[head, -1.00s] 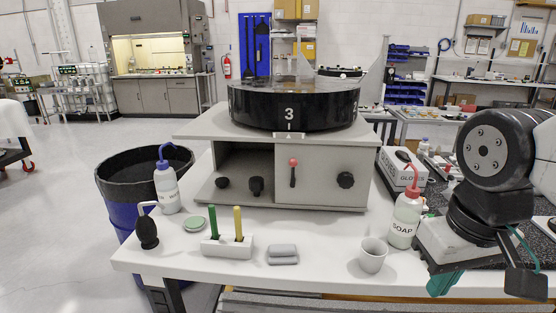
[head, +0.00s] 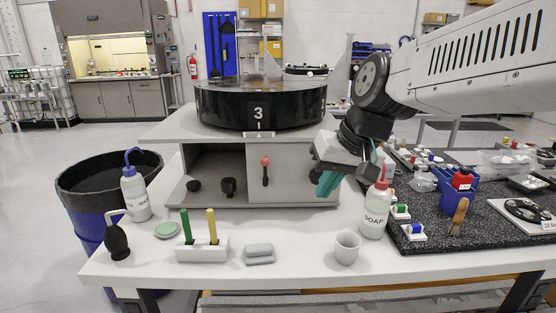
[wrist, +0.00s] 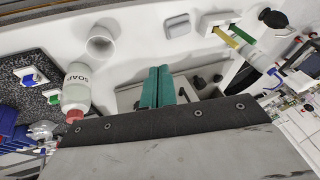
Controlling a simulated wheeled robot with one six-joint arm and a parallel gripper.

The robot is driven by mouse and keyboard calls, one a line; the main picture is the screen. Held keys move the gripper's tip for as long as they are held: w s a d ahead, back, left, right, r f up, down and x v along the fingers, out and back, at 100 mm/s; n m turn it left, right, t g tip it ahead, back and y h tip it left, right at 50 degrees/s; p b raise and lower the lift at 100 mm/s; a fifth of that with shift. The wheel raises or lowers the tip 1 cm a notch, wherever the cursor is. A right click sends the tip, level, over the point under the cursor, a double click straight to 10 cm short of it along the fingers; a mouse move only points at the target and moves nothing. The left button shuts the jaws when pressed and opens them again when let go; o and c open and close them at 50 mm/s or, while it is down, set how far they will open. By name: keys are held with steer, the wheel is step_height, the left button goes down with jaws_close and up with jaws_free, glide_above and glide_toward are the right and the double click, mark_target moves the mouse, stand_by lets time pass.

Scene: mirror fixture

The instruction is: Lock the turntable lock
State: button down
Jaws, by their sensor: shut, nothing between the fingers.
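The black turntable (head: 225,105) with a white number 3 sits on top of a grey fixture box. On the box's front panel (head: 292,158) is a lever with a red knob (head: 265,160), which hangs downward; I take it for the lock. Two dark knobs (head: 228,186) show at the open left bay. My gripper (head: 327,184) is in front of the panel's right side, right of the red-knobbed lever and apart from it. In the wrist view its green fingers (wrist: 158,88) are together and empty. The dark knob on the panel's right is hidden behind my gripper.
A soap bottle (head: 375,208) stands just below and right of my gripper, with a white cup (head: 347,247) in front. A pen block (head: 202,249), grey eraser-like block (head: 258,253) and wash bottle (head: 136,193) stand leftward. A dark mat (head: 460,225) holds several items at right.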

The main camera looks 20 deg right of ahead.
steer(key=w+d+r+m+t, duration=0.1)
steer(key=w+d, duration=0.1)
steer(key=w, duration=0.5)
steer(key=w+d+r+m+t, duration=0.1)
steer(key=w+d+t, duration=0.1)
steer(key=w, duration=0.6)
steer(key=shift+d+r+m+y, duration=0.15)
steer(key=shift+r+m+y, duration=0.15)
steer(key=shift+m, duration=0.1)
glide_toward(265, 170)
steer(key=shift+w+d+f, duration=0.15)
steer(key=shift+w+f, duration=0.75)
steer(key=shift+f, duration=0.05)
steer(key=shift+w+d+f, duration=0.2)
steer(key=shift+w+f, duration=0.7)
steer(key=shift+f, duration=0.1)
